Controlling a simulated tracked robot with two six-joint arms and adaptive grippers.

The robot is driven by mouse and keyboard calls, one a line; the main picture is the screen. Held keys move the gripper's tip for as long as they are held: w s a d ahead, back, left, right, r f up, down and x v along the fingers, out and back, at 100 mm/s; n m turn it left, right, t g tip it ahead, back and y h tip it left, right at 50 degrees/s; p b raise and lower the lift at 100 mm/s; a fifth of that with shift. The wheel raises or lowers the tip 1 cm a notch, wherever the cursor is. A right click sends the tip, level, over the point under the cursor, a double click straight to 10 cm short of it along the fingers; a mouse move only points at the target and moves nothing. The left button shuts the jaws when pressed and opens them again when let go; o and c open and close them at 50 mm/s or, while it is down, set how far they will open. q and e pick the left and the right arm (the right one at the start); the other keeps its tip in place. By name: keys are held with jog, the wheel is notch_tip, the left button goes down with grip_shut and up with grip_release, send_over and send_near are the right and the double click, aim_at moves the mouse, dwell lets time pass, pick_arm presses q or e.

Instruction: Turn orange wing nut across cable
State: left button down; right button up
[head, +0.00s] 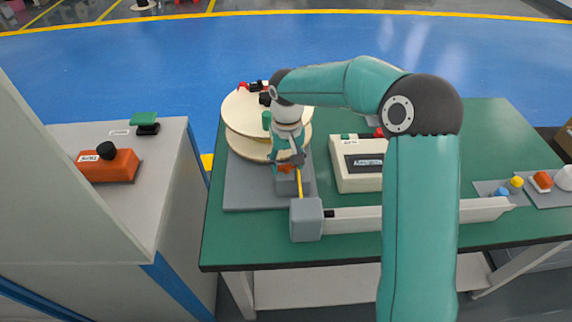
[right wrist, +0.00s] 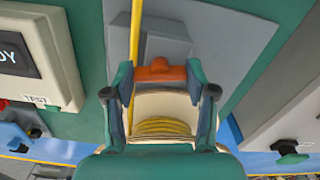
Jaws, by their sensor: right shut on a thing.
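The orange wing nut (right wrist: 160,71) sits between the two fingertips of my right gripper (right wrist: 160,78) in the right wrist view, in front of a grey block (right wrist: 165,45). My right gripper is shut on it. In the head view the right gripper (head: 288,163) points down over the grey base, and only a little orange shows there. The yellow cable (right wrist: 135,40) runs straight past the left side of the nut. In the head view the cable (head: 299,184) runs to a grey box (head: 306,219). The nut's exact angle to the cable is hard to tell.
A spool with pale round flanges (head: 238,143) stands beside the gripper, with yellow cable coils (right wrist: 163,127) on it. A cream tester box (head: 345,180) is to the right. A long white trough (head: 360,219) lies along the front of the green table (head: 255,253).

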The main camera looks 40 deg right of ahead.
jog(key=shift+w+r+m, duration=0.1)
jog(key=shift+w+m, duration=0.05)
jog(key=shift+m, duration=1.05)
jog(key=o, duration=1.2)
jog(key=shift+c, duration=0.2)
notch_tip(320, 180, up, 12)
